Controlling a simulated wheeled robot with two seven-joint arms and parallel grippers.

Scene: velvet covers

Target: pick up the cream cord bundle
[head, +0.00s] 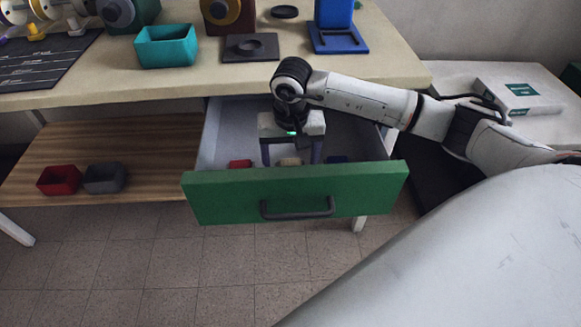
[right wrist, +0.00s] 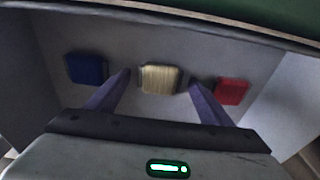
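The cream cord bundle (right wrist: 160,79) lies on the drawer floor between a blue bundle (right wrist: 87,69) and a red bundle (right wrist: 232,92). In the head view the cream bundle (head: 290,162) shows just behind the drawer's green front. My right gripper (head: 292,158) reaches down into the open drawer (head: 214,140). In the right wrist view its two purple fingers (right wrist: 159,80) are spread apart, one to each side of the cream bundle. Nothing is seen gripped. I cannot tell how far the fingertips are above the drawer floor. My left gripper is not in view.
The green drawer front (head: 232,198) with a dark handle (head: 298,207) stands close in front of my gripper. The tabletop (head: 350,75) overhangs behind, with a teal bin (head: 166,47) on it. A red bin (head: 59,180) and a grey bin (head: 105,178) sit on the lower shelf.

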